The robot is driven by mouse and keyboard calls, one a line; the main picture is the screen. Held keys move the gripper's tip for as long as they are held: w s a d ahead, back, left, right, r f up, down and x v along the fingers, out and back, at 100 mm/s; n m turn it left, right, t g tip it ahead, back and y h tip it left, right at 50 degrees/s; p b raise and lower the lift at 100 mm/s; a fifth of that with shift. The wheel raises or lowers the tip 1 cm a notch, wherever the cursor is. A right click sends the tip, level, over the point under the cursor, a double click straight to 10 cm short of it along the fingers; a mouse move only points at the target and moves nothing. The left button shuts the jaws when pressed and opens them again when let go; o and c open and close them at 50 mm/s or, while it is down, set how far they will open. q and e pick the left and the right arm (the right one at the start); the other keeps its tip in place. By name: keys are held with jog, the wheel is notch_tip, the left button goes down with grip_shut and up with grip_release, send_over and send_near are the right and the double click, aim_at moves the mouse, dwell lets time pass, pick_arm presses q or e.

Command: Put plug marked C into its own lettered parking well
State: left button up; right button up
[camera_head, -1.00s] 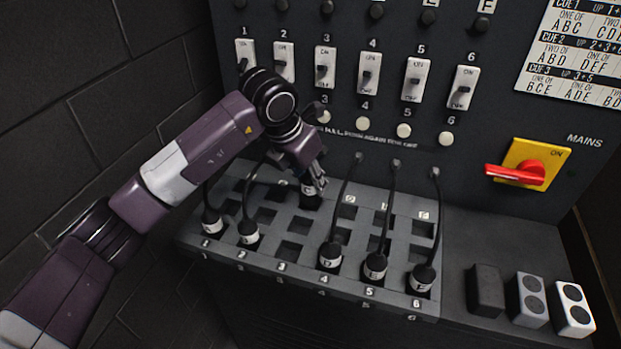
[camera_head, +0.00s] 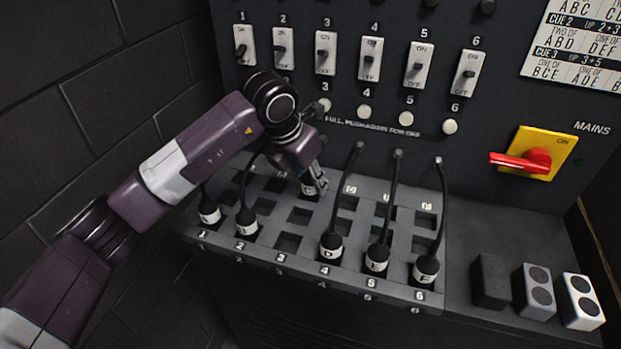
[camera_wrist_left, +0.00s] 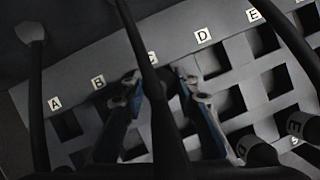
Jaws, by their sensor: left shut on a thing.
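The plug marked C (camera_head: 309,189) is a black plug with a white band, at the back row of wells in the third column. My left gripper (camera_head: 318,183) is shut on it from above. In the left wrist view the two fingers (camera_wrist_left: 162,92) stand either side of a dark cable, just below the partly covered C label (camera_wrist_left: 152,58). The plug body is hidden there, and I cannot tell how deep it sits in the well. The lettered parking wells run along the back of the grey block (camera_head: 262,262). My right gripper is not in view.
Plugs D (camera_head: 330,248), E (camera_head: 377,258) and F (camera_head: 426,269) stand in the front row, cables rising behind them. Two more plugs (camera_head: 247,222) stand at front left. The front well of column 3 (camera_head: 288,243) is empty. A red mains handle (camera_head: 522,161) is at right.

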pick_arm(q)
jog(key=o, duration=1.3)
jog(key=shift+c, duration=0.2)
jog(key=v, duration=1.2)
